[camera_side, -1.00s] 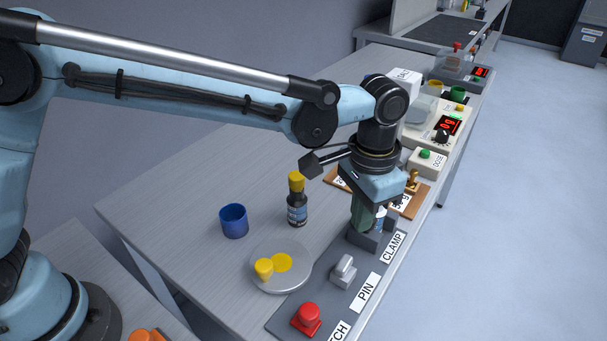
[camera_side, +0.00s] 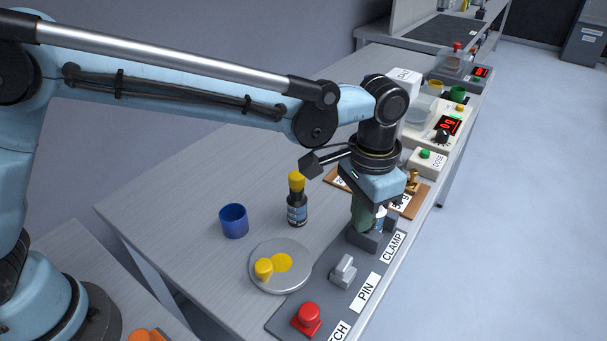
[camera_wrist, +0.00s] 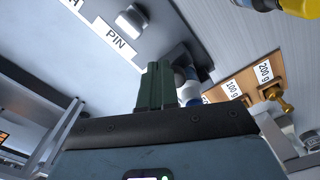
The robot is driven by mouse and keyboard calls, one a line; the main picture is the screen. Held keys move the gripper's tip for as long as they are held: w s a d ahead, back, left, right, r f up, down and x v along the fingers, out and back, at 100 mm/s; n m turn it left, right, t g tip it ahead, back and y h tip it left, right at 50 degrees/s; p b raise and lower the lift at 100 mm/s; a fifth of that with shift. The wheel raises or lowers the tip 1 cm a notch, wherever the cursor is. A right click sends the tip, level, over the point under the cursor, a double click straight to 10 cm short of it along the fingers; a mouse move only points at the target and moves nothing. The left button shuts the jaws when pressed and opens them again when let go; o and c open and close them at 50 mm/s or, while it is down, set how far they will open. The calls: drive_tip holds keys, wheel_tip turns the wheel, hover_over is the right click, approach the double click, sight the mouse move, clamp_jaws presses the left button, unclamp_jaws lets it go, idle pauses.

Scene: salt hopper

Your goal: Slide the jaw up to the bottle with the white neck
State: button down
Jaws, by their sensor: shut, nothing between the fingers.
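The clamp (camera_side: 366,241) is a dark grey block on the panel beside the CLAMP label. A small white-and-blue bottle (camera_side: 380,220) stands at the clamp, mostly hidden behind my gripper (camera_side: 362,228). In the wrist view the bottle (camera_wrist: 189,92) shows just right of my green fingers (camera_wrist: 155,70), in front of the dark clamp blocks (camera_wrist: 200,62). My gripper points down at the clamp with its fingers shut and empty. Its tips are low beside the jaw; I cannot tell whether they touch it.
A dark bottle with a yellow cap (camera_side: 297,205), a blue cup (camera_side: 234,221) and a round grey plate (camera_side: 268,285) stand to the left. The PIN switch (camera_side: 344,269) and red button (camera_side: 307,317) are nearer. A wooden weight board (camera_side: 421,196) lies behind.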

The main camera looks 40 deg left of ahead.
drive_tip(key=shift+f, duration=0.15)
drive_tip(key=shift+f, duration=1.35)
drive_tip(key=shift+w, duration=0.15)
drive_tip(key=shift+s, duration=0.6)
wheel_tip(320, 180, up, 7)
idle(0.9)
